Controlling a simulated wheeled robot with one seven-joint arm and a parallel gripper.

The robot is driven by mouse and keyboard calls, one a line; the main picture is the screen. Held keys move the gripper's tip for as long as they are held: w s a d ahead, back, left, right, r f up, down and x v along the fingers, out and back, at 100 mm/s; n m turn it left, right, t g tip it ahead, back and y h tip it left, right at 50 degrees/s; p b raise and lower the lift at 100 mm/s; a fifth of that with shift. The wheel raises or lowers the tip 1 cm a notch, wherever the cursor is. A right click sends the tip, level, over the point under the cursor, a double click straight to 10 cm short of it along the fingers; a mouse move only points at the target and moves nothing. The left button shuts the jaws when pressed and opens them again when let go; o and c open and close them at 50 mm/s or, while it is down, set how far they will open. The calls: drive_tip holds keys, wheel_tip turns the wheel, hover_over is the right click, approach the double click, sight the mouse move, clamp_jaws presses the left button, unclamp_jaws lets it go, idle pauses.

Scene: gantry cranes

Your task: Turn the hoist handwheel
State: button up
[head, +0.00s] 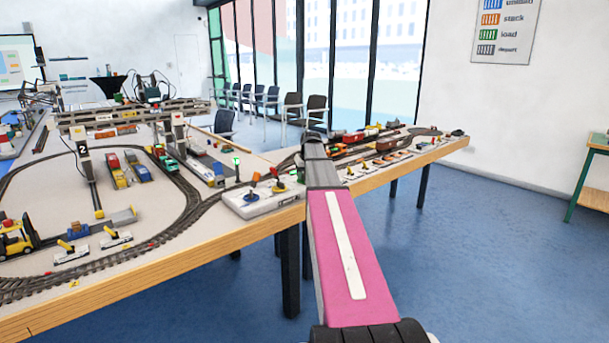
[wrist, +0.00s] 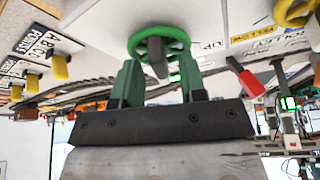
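A green handwheel (wrist: 160,42) with a grey part at its middle is mounted on a white panel in the wrist view, which looks upside down. My gripper (wrist: 160,68) is open, its two green fingers spread apart with nothing clearly between them. The fingertips are close to the wheel's near rim; I cannot tell whether they touch it. A red-tipped lever (wrist: 246,80) is to the right of the fingers. In the head view, my arm covers the gripper and part of the white control box (head: 262,204) at the table edge.
A yellow wheel (wrist: 296,12) is at the upper right of the wrist view. A lit green signal (head: 236,161) stands beside the box. Model tracks, a gantry crane (head: 84,160) and a yellow forklift (head: 17,238) occupy the table (head: 150,262). The floor in front is clear.

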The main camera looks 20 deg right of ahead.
clamp_jaws()
drive_tip(key=shift+n, duration=0.3)
drive_tip(key=n+y, duration=0.1)
drive_tip(key=n, duration=0.3)
drive_tip(key=n+y, duration=0.1)
drive_tip(key=n, duration=0.1)
drive_tip(key=shift+w+d+g+y, duration=0.2)
drive_tip(key=shift+d+g+y, duration=0.1)
drive_tip(key=shift+g, duration=0.1)
drive_tip(key=n+g+y, duration=0.1)
drive_tip(key=n, duration=0.3)
drive_tip(key=shift+w+n, duration=0.1)
drive_tip(key=shift+n, duration=0.2)
drive_tip(key=shift+d+n+g+y, duration=0.1)
drive_tip(key=shift+n+g+y, duration=0.35)
drive_tip(key=shift+n, duration=0.85)
unclamp_jaws()
